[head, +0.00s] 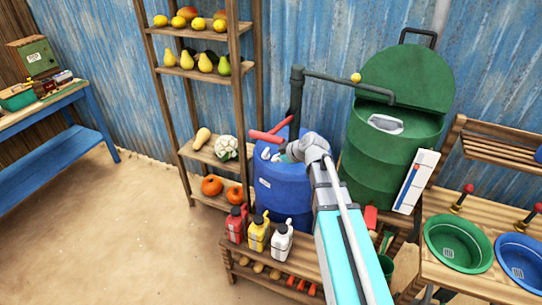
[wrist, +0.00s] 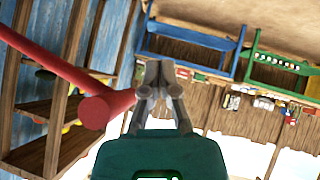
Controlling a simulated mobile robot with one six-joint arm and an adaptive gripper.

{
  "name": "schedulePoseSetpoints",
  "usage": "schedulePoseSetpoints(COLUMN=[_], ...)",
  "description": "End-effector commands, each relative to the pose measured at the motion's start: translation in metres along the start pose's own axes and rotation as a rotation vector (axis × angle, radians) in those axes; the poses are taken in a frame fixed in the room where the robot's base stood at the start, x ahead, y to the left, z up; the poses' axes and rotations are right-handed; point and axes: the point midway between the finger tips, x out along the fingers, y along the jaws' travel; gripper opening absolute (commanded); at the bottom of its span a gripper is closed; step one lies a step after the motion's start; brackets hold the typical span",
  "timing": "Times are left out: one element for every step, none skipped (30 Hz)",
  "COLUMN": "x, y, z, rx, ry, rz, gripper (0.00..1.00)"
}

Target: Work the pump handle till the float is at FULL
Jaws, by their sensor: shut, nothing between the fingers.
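The red pump handle (head: 270,134) sticks out to the left from the dark green pump pipe (head: 297,92), above the blue barrel (head: 283,195). In the wrist view the red handle (wrist: 58,68) comes in from the left, and its thick end is close beside my gripper (wrist: 158,80). My gripper is shut and empty; I cannot tell whether it touches the handle. In the head view my wrist partly hides the gripper. A white gauge board (head: 425,165) with a blue strip and a small red mark leans at the green tank (head: 375,150); its lettering is too small to read.
Red, yellow and white bottles (head: 257,232) stand on a low wooden bench before the barrel. A produce shelf (head: 155,85) is to the left. Green (head: 428,232) and blue basins are at the right. A blue table (head: 75,97) stands far left; the sandy floor between is clear.

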Motion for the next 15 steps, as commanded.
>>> schedulePoseSetpoints(x=[-0.010,-0.013,-0.016,-0.018,-0.021,-0.023,-0.024,-0.025,-0.027,-0.028,-0.029,-0.029,-0.030,-0.030,-0.030], y=[0.000,-0.001,-0.001,-0.001,-0.001,-0.002,-0.002,-0.002,-0.002,-0.002,-0.002,-0.002,-0.002,-0.002,-0.002], z=[-0.002,-0.003,-0.003,-0.003,-0.003,-0.003,-0.003,-0.003,-0.003,-0.002,-0.002,-0.002,-0.002,-0.002,-0.002], rx=[0.001,0.001,0.001,0.001,0.001,0.001,0.001,0.000,0.000,0.000,0.000,0.000,0.000,0.000,0.000], ry=[0.000,0.000,0.001,0.001,0.001,0.001,0.002,0.002,0.002,0.002,0.002,0.002,0.002,0.002,0.002], rz=[0.001,0.001,0.001,0.001,0.000,0.000,0.000,0.000,0.000,0.000,0.000,0.000,-0.001,-0.001,-0.001], gripper=[0.00,0.00,0.00,0.00,0.00,0.00,0.00,0.00,0.00,0.00,0.00,0.00,0.00,0.00,0.00])
